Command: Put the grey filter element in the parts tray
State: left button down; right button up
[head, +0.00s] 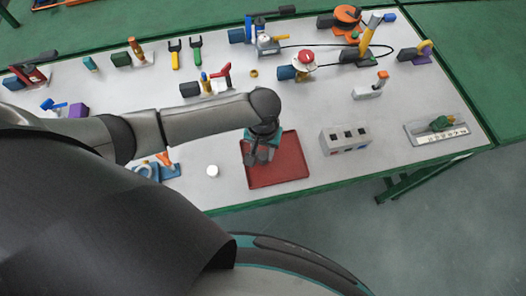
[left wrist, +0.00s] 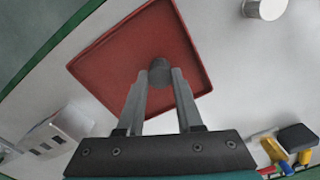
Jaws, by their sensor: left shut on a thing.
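The grey filter element (left wrist: 159,70) is a small dark grey cylinder between the fingers of my left gripper (left wrist: 160,80). The gripper is shut on it. In the left wrist view it shows over the red parts tray (left wrist: 112,62). In the head view my left gripper (head: 261,156) points down over the left part of the parts tray (head: 288,172), near the table's front edge. The filter element cannot be made out clearly there, and I cannot tell whether it touches the tray floor. The tray looks otherwise empty. My right gripper is not in view.
A pale cylinder (head: 212,171) stands left of the tray. A grey box with dark openings (head: 345,139) stands to its right. A blue fixture (head: 157,171) is farther left. Tools and fittings line the back. The table (head: 400,165) is bare between the box and the right-hand plate.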

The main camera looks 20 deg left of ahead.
aim_at(263, 155)
pick_arm(q)
jog(key=shift+f, duration=0.15)
jog(key=c, duration=0.6)
grip_release()
jog(key=shift+o, duration=0.2)
notch_tip(263, 155, up, 12)
jog(key=p, duration=0.3)
jog(key=shift+r, duration=0.2)
